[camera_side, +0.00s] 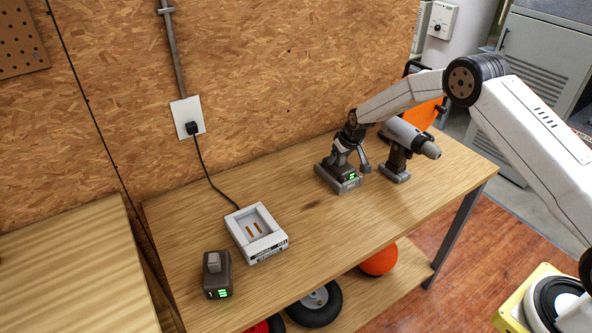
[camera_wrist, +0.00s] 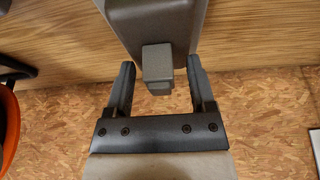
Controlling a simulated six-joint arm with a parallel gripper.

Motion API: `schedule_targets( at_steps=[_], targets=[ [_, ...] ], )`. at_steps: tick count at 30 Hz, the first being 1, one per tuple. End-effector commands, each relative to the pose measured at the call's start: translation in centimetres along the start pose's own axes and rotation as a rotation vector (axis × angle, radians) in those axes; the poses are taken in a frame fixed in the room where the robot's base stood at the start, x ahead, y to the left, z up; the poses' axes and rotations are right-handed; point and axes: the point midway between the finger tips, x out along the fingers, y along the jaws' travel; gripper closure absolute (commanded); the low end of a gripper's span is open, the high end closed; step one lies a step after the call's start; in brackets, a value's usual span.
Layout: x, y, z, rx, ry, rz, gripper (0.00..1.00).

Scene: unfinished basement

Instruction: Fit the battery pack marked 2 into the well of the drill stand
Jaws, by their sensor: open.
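My gripper (camera_side: 352,160) is open at the top of this pack. In the wrist view, the pack (camera_wrist: 155,20) lies ahead and its narrower stem (camera_wrist: 157,60) is between the open fingers of my gripper (camera_wrist: 160,67), with gaps on both sides. A grey drill (camera_side: 408,135) stands upright on a dark foot (camera_side: 395,173) just right of my gripper. No open well is visible on it.
A second dark pack (camera_side: 217,275), seemingly marked 1, stands at the bench's front left. A white charger (camera_side: 240,226) with an empty recess is behind it, its cord running to a wall outlet (camera_side: 187,116). The wooden bench (camera_side: 300,240) is clear between charger and gripper.

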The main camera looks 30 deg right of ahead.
Motion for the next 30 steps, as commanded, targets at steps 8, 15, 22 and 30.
schedule_targets(
  at_steps=[8,15,22,30],
  targets=[
    [-0.8,0.0,-0.2,0.000,0.001,0.000,0.30],
    [-2.8,0.0,-0.2,0.000,0.001,0.000,0.30],
    [-5.5,0.0,-0.2,0.000,0.002,0.000,0.30],
    [-8.8,0.0,-0.2,0.000,0.001,-0.001,0.30]
  ],
)
